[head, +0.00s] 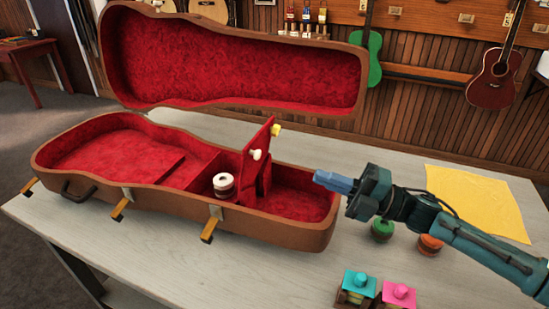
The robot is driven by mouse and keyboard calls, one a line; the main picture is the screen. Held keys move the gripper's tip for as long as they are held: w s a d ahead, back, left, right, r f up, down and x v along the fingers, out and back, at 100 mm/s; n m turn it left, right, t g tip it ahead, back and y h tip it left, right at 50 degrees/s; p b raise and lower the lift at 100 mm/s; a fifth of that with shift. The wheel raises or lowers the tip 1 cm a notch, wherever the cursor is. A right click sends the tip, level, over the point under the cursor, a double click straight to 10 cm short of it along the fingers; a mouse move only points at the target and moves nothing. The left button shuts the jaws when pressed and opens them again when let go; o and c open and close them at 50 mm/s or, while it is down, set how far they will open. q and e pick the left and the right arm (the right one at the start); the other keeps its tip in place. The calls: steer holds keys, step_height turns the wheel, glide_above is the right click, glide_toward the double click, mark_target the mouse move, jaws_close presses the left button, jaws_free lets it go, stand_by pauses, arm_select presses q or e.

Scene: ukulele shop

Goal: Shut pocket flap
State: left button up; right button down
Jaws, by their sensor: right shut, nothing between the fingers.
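The open brown ukulele case (180,212) with red lining lies on the table. Its pocket flap (261,140) is a red panel that stands raised, close to upright, inside the case. A pale knob (257,155) shows on the flap, and a small yellow piece (276,130) is by its upper right edge. A white round container (223,185) sits in the compartment left of the flap. My right gripper (318,178) is shut and empty. Its blue fingertips point left near the case's right end, apart from the flap. My left gripper is out of view.
The case lid (235,62) stands open behind. On the table (190,278), a green round item (382,230) and an orange one (430,244) sit below my right arm. Turquoise-topped (356,288) and pink-topped (398,294) items are at the front; a yellow cloth (480,198) lies right.

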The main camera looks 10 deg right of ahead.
mark_target(260, 154)
steer(key=p+x, duration=0.2)
steer(key=x, duration=0.8)
steer(key=shift+r+p, duration=0.15)
steer(key=shift+p, duration=0.2)
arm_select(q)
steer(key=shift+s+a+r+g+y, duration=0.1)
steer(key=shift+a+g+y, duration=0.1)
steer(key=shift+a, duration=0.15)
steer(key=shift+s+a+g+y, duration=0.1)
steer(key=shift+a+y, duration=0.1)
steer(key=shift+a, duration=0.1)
arm_select(e)
steer(key=shift+w+a, duration=0.2)
steer(key=shift+a, duration=0.25)
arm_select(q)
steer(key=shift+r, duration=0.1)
